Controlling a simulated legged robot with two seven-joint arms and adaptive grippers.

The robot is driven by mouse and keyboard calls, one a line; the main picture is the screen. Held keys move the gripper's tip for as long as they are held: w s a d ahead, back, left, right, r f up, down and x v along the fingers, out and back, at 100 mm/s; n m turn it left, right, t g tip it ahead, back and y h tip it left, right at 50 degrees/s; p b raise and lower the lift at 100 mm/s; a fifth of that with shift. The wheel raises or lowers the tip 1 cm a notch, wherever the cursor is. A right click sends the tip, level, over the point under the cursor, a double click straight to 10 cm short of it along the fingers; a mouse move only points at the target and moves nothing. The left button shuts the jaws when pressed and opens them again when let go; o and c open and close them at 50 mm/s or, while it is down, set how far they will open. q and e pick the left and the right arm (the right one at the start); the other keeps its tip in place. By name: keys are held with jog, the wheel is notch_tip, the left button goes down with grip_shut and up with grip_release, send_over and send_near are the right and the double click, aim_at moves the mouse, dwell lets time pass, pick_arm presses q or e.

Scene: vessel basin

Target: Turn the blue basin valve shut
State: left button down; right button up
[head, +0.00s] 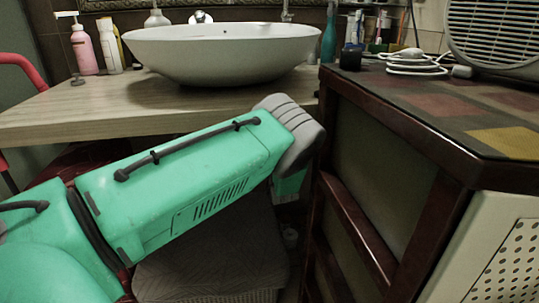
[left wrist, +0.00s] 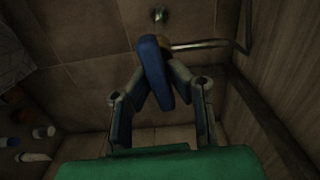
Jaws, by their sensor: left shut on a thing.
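The blue basin valve (left wrist: 152,62) shows in the left wrist view as a long blue handle, slanting slightly, in front of a tiled wall. A metal pipe (left wrist: 198,45) runs to the right from beside it. My left gripper (left wrist: 157,82) has its two fingers closed in on either side of the handle and is shut on it. In the head view my left arm reaches under the counter, and its fingers and the valve are hidden there. My right gripper is in neither view.
A white basin (head: 220,55) stands on the wooden counter (head: 75,115) above my left arm. A dark wooden cabinet (head: 385,195) stands close on the right. Small bottles (left wrist: 42,132) lie at the left of the wrist view.

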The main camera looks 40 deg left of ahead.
pick_arm(q)
jog(key=shift+w+d+f+m, duration=0.15)
jog(key=shift+w+d+m, duration=0.05)
jog(key=shift+d+m, duration=0.25)
dwell(0.3)
jog(key=c, duration=1.5)
grip_release()
jog(key=shift+f, duration=0.1)
jog(key=shift+c, duration=0.2)
jog(key=shift+s+a, duration=0.1)
jog(key=v, duration=1.1)
jog(key=shift+s+d, duration=0.2)
jog(key=shift+d, duration=0.2)
